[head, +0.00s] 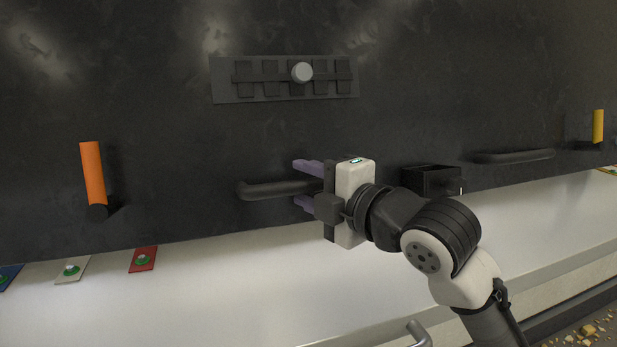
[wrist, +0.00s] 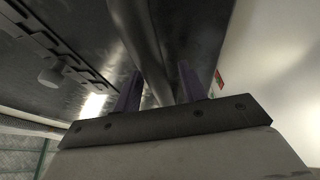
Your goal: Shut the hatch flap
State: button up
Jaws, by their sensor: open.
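A large dark panel (head: 170,150), which looks like the hatch flap, fills the upper part of the head view. Its lower edge runs above a white surface. A dark bar handle (head: 275,189) is fixed low on it. My gripper (head: 303,183) is open, its purple fingers above and below the right part of this handle. In the wrist view the handle (wrist: 140,45) passes between the two fingers (wrist: 158,88). I cannot tell whether the fingers touch it. The handle's right end is hidden behind my gripper.
An orange lever (head: 92,172) and a yellow lever (head: 598,126) stand upright at either side. A slotted latch plate with a grey knob (head: 302,72) is above. A black box (head: 432,180) and a second handle (head: 515,156) are to the right. Colored cards (head: 143,259) lie on the white surface (head: 240,290).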

jog(key=shift+w, duration=0.1)
grip_shut()
dwell(0.3)
